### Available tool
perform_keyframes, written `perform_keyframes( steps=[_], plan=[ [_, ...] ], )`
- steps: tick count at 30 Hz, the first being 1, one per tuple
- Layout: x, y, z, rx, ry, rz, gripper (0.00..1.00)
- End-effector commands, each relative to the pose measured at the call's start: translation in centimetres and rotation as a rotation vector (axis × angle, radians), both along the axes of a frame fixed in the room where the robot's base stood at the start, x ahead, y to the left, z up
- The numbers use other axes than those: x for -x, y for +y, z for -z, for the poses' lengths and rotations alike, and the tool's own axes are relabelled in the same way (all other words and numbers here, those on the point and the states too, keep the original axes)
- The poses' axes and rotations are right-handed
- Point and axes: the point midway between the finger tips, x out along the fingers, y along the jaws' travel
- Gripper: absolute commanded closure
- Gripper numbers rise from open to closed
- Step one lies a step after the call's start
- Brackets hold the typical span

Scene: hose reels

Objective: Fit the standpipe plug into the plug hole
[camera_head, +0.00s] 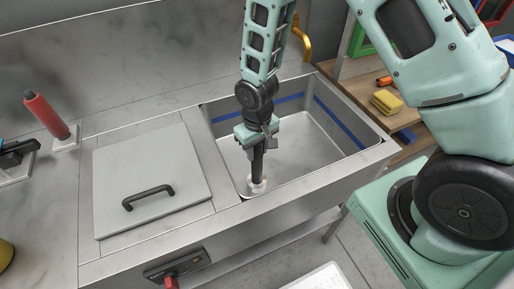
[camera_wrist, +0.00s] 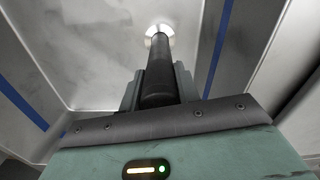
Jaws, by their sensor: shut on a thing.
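My gripper (camera_head: 257,136) is shut on the standpipe plug (camera_head: 258,165), a dark, slim pipe. It points down, close to upright, at the near-left part of the steel sink basin. In the wrist view the plug (camera_wrist: 158,75) runs from between the jaws to a bright round metal piece (camera_wrist: 158,32). In the head view this pale round piece (camera_head: 258,187) shows at the plug's lower end. I cannot tell whether it is the plug hole's rim or part of the plug, nor whether the end is seated.
The sink (camera_head: 378,155) has blue stripes inside its walls. A grey lid with a black handle (camera_head: 148,197) covers the counter to its left. A red-handled thing (camera_head: 46,116) stands further left. A yellow tap (camera_head: 301,40) is behind; a sponge (camera_head: 386,102) lies on the wooden bench.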

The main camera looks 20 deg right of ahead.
Motion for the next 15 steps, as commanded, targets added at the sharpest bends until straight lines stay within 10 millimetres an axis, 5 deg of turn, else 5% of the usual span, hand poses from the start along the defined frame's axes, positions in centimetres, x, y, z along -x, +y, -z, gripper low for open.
perform_keyframes(
  steps=[10, 11, 13, 15],
  plan=[
    [-0.01, 0.00, 0.92, 0.000, 0.000, 0.000, 1.00],
    [-0.02, 0.00, 0.90, 0.000, 0.000, 0.000, 0.65],
    [-0.02, 0.00, 0.82, 0.000, 0.000, 0.000, 0.46],
    [-0.01, 0.01, 0.82, 0.000, 0.000, 0.000, 0.43]
  ],
)
